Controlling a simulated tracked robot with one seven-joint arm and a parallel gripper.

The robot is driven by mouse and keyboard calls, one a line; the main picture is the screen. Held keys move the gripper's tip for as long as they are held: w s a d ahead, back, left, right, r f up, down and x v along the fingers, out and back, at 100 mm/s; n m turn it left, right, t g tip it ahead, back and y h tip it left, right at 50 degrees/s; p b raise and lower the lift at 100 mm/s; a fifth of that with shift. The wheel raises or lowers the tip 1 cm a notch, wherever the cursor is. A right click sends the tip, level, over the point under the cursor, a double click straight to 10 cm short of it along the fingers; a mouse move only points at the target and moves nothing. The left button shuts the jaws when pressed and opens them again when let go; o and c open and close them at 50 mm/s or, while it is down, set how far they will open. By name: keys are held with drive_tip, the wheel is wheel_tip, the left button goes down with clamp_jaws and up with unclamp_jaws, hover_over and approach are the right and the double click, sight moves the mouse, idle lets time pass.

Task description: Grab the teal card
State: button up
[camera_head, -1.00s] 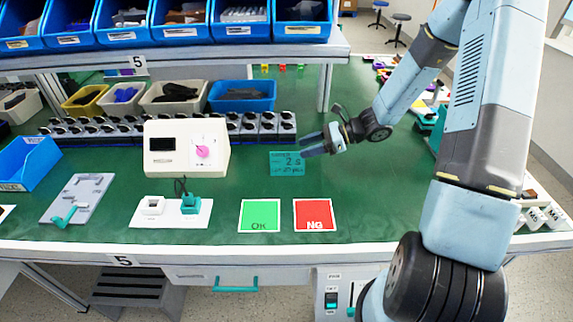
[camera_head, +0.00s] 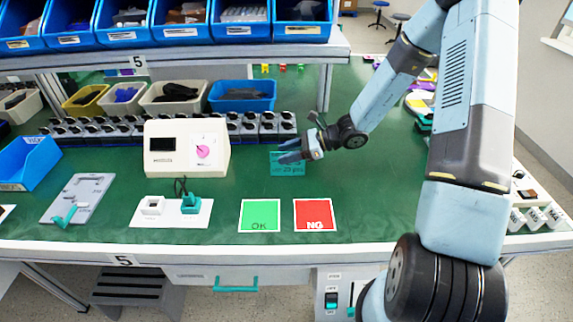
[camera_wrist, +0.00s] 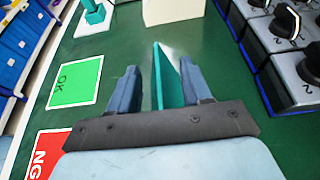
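The teal card (camera_head: 288,171) stands upright on the green bench top, to the right of the white box with the pink knob; my gripper hides part of its printed face. My gripper (camera_head: 288,151) reaches to the card from the right. In the wrist view the card (camera_wrist: 166,78) is seen nearly edge-on between the two fingers of my gripper (camera_wrist: 160,82). The fingers are apart. A gap shows between the left finger and the card; the right finger is very close to the card, and I cannot tell if it touches.
The white box (camera_head: 186,140) stands left of the card. A row of black-knobbed switches (camera_head: 266,124) runs behind. Green OK (camera_head: 260,216) and red NG (camera_head: 315,215) squares lie flat in front.

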clamp_jaws()
idle(0.4)
